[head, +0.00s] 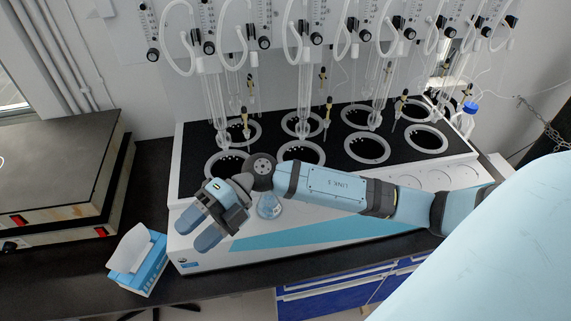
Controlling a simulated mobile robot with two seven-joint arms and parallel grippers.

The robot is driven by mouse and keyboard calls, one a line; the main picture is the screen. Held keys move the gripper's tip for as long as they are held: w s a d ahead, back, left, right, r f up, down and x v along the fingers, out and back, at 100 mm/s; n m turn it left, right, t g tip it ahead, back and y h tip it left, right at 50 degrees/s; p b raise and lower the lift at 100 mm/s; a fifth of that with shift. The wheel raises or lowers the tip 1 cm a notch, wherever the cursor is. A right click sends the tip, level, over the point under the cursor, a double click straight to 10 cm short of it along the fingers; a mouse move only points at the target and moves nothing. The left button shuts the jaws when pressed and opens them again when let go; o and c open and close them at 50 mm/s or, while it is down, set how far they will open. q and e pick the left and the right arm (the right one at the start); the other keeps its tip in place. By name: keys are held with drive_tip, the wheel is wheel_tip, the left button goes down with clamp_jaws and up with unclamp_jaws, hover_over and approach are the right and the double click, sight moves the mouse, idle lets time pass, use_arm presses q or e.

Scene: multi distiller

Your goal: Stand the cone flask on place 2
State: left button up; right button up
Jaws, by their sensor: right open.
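The cone flask (269,207) is a small clear flask with a bluish body. It stands on the white front strip of the distiller (290,235), just below my right forearm, which hides its neck. My right gripper (196,231) is open and empty at the distiller's front left, with its two blue fingers pointing down and left. It is to the left of the flask and apart from it. Thin round outlines (436,180) mark the front strip to the right; no place number is readable. My left gripper is not in view.
Ringed black openings (367,148) line the distiller top in two rows, with glass tubes (304,95) hanging above. A blue-capped bottle (465,118) is at the right back. A blue tissue box (138,262) and a hotplate-like unit (55,165) are at left.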

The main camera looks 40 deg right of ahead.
drive_tip(key=s+d+f+m+t+h, duration=0.1)
drive_tip(key=d+f+m+t+h, duration=0.4)
drive_tip(key=f+m+t, duration=0.65)
drive_tip(key=d+f+m+t+h, duration=0.5)
drive_tip(key=m+t, duration=0.2)
drive_tip(key=m, duration=1)
drive_tip(key=s+d+f+m+g+h, duration=0.2)
drive_tip(key=s+f+g, duration=0.3)
drive_tip(key=s+f, duration=0.4)
drive_tip(key=shift+d+f+m+h, duration=0.3)
drive_tip(key=shift+m+h, duration=0.2)
drive_tip(key=shift+m, duration=0.35)
